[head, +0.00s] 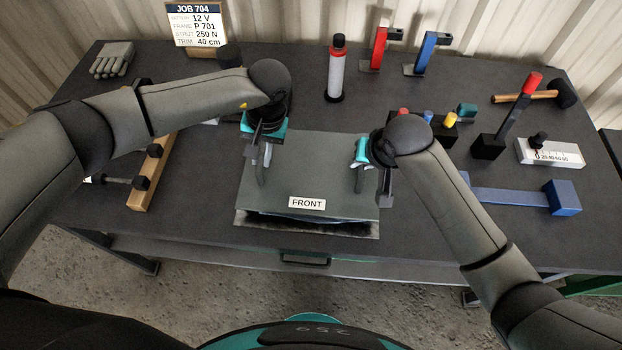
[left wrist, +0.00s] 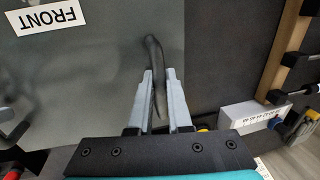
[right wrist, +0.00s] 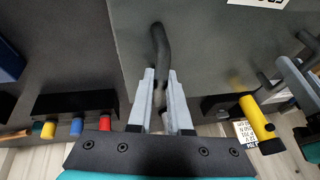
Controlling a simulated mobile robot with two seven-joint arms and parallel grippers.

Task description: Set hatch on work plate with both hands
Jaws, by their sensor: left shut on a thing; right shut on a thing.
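The hatch (head: 315,180) is a flat grey panel with a white FRONT label on its near edge and a dark bar handle at each side. My left gripper (head: 263,150) is shut on the left handle (left wrist: 153,50). My right gripper (head: 364,170) is shut on the right handle (right wrist: 158,40). The work plate (head: 250,224) shows as a thin strip under the near edge of the hatch, with a dark shadow between them. The rest of the plate is hidden by the hatch. I cannot tell whether the hatch touches the plate.
On the dark table are a wooden rail (head: 150,180) at left, a red-and-white bottle (head: 337,75) and red and blue clamps (head: 425,55) at the back.

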